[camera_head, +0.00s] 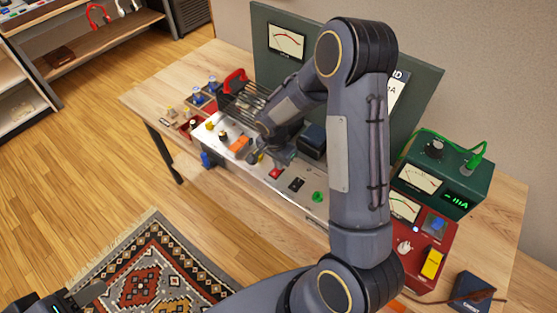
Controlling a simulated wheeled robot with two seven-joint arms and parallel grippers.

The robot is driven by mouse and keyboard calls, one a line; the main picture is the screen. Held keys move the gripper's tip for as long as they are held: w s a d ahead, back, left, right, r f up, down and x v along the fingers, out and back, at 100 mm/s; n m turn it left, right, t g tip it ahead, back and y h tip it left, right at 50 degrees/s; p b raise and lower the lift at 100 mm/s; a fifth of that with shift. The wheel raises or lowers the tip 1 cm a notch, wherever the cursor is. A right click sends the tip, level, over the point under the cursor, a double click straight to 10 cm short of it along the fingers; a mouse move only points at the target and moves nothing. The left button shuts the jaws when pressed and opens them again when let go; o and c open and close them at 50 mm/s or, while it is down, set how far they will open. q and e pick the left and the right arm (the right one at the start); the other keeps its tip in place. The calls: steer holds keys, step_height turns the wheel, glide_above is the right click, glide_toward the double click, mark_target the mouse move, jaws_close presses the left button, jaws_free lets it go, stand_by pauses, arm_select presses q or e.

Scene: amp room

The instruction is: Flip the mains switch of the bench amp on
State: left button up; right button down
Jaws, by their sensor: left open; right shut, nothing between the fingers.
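The bench amp is a long silver chassis (252,172) on the wooden bench, with yellow, orange, red, black and green controls along its front. A small black switch (296,185) sits on the front between a red control (274,174) and a green knob (318,197). I cannot tell which control is the mains switch or how it is set. My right gripper (258,158) is shut and empty, low over the amp's front, left of the red control. Whether it touches is unclear. My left gripper (66,300) is open at the bottom left corner, partly cut off, far from the amp.
A green meter box (437,185) and a red meter unit (412,238) stand to the right, partly behind my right arm. A dark blue box (474,290) lies at the front right. A green panel (268,75) stands behind. Small containers (203,103) are left of the amp.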

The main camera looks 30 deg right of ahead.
steer(key=shift+f, duration=0.1)
steer(key=shift+d+f+b, duration=0.1)
steer(key=shift+f+b, duration=0.45)
steer(key=shift+b, duration=0.45)
steer(key=shift+r+p, duration=0.35)
steer(key=shift+p, duration=0.1)
steer(key=shift+s+a, duration=0.15)
steer(key=shift+a, duration=0.3)
steer(key=shift+s+a+r+b, duration=0.15)
steer(key=shift+a+b, duration=0.2)
steer(key=shift+r, duration=0.15)
